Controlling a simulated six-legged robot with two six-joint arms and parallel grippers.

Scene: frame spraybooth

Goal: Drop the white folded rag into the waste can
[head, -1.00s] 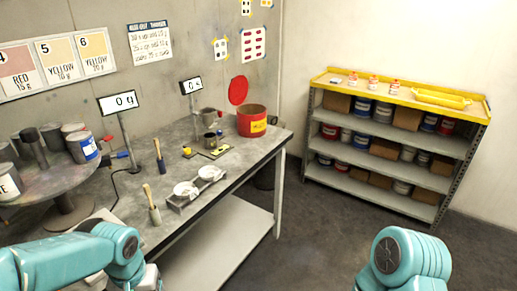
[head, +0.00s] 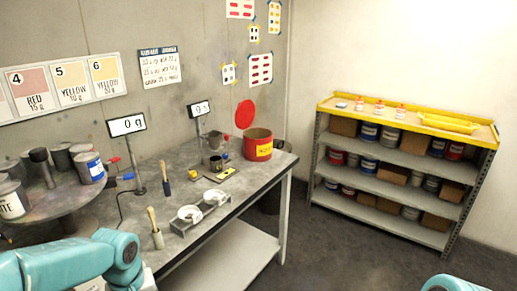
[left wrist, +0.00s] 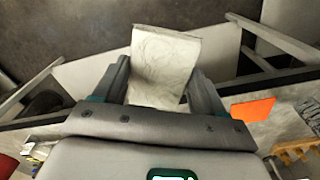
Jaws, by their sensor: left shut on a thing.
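The white folded rag (left wrist: 163,60) is between the two fingers of my left gripper (left wrist: 158,78) in the left wrist view. The gripper is shut on it, and the rag sticks out past the fingertips. In the head view my left arm shows at the lower left, but its fingers and the rag are not visible. A red can (head: 257,149) with a yellow label stands at the far end of the bench; its label is too small to read. A round red lid (head: 245,114) stands upright behind it. My right gripper is out of view.
The grey bench (head: 222,201) holds a metal holder with white cups (head: 189,213), brushes (head: 155,229) and scale displays (head: 126,125). A yellow-topped shelf (head: 404,120) stands at the right. Floor between is clear.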

